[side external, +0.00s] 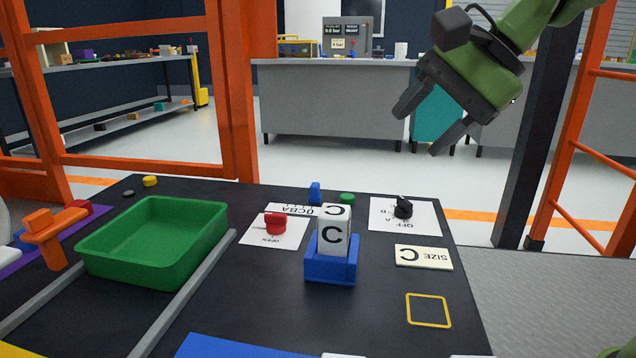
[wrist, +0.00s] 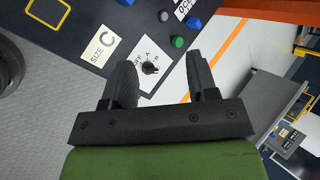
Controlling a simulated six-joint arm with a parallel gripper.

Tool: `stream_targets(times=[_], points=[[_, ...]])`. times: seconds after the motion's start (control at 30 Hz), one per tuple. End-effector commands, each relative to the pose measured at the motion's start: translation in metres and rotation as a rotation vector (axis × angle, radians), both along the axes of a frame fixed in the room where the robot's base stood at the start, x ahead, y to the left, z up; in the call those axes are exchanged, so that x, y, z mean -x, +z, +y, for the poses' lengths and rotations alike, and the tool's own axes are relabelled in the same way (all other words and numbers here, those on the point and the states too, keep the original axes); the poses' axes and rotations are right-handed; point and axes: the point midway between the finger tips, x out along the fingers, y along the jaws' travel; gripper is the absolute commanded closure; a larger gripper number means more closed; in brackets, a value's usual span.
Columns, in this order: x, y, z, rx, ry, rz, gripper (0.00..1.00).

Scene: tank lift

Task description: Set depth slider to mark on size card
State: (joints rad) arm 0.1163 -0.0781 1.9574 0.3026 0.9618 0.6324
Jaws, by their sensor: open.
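The size card (side external: 423,257) lies on the dark table at the right and reads "SIZE C"; it also shows in the wrist view (wrist: 99,48). A small blue knob (side external: 315,192), which looks like the depth slider, stands at the table's far edge beside a white scale strip (side external: 284,208) lettered "0CBA". The white block partly hides the strip, and I cannot tell which mark the knob is at. The knob also shows in the wrist view (wrist: 194,25). My gripper (side external: 422,128) is open and empty, high above and right of the table's far edge.
A white block (side external: 334,236) marked C stands in a blue holder (side external: 331,267). Nearby are a red knob (side external: 275,222), a green button (side external: 347,199) and a black dial (side external: 403,207). A green tray (side external: 155,240) sits left. A yellow outlined square (side external: 428,311) is empty.

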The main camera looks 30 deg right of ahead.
Motion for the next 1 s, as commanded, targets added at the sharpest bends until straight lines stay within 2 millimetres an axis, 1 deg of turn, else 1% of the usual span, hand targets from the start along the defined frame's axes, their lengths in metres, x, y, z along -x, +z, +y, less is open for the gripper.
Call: stream_targets(times=[0.03,0.07,0.1,0.17,0.2,0.3,0.4,0.5,0.67,0.77,1.0], points=[[-0.022,-0.006,-0.004,-0.08,-0.089,0.052,0.47],[-0.035,-0.01,-0.005,-0.131,-0.145,0.081,0.47],[-0.051,-0.015,-0.008,-0.2,-0.22,0.12,0.47],[-0.074,-0.025,-0.013,-0.303,-0.33,0.177,0.47],[-0.089,-0.032,-0.016,-0.366,-0.4,0.215,0.47],[-0.118,-0.051,-0.024,-0.507,-0.554,0.3,0.47],[-0.139,-0.067,-0.031,-0.614,-0.666,0.365,0.47],[-0.15,-0.077,-0.035,-0.677,-0.734,0.404,0.47],[-0.158,-0.087,-0.033,-0.71,-0.767,0.426,0.47],[-0.165,-0.096,-0.026,-0.707,-0.765,0.427,0.47],[-0.187,-0.129,-0.003,-0.705,-0.763,0.426,0.47]])
